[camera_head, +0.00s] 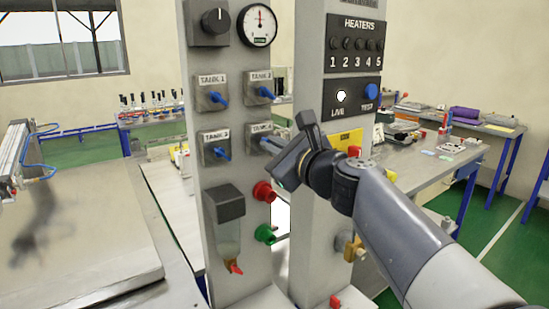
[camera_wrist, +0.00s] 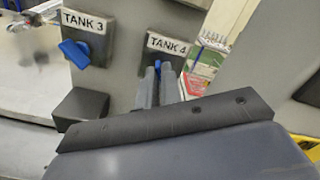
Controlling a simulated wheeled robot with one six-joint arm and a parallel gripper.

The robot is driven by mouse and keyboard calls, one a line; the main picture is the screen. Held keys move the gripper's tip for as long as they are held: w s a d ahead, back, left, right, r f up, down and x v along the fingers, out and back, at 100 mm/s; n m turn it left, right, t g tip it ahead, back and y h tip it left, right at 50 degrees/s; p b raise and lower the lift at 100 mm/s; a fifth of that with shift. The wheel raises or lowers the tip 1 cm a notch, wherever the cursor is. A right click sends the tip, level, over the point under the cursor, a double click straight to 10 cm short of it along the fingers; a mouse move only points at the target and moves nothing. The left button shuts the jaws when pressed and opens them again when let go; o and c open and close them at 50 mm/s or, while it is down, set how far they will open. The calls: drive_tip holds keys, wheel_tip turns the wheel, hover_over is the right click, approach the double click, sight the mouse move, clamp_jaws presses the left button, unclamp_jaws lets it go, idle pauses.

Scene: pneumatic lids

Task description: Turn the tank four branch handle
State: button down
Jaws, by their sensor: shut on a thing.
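The tank 4 valve plate (camera_head: 256,131) sits at the lower right of a two-by-two group of labelled valves on the grey panel. Its label (camera_wrist: 168,43) reads TANK 4 in the wrist view. My gripper (camera_head: 275,150) reaches the tank 4 valve from the right. In the wrist view my gripper (camera_wrist: 160,80) has its two grey fingers close together, shut on the blue tank 4 handle (camera_wrist: 157,66). Only a small part of that handle shows between the fingers, so its angle is hard to tell.
The tank 3 handle (camera_wrist: 75,53) is just left of my gripper. Tank 1 (camera_head: 217,97) and tank 2 (camera_head: 265,92) handles are above. A red button (camera_head: 264,191) and a green button (camera_head: 266,234) stick out below. The heaters panel (camera_head: 355,48) stands to the right.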

drive_tip(key=shift+f+n+b, duration=0.15)
drive_tip(key=shift+n+b, duration=0.6)
drive_tip(key=shift+n, duration=0.35)
drive_tip(key=c, duration=1.6)
unclamp_jaws()
drive_tip(key=shift+s, duration=0.1)
drive_tip(key=v, duration=1)
drive_tip(key=shift+s+d+b, duration=0.25)
drive_tip(key=shift+s+b, duration=0.05)
drive_tip(key=shift+b, duration=0.15)
drive_tip(key=shift+w+a, duration=0.1)
drive_tip(key=p+x, duration=0.1)
drive_tip(key=x, duration=0.9)
drive_tip(key=shift+w+a, duration=0.2)
drive_tip(key=shift+w, duration=0.05)
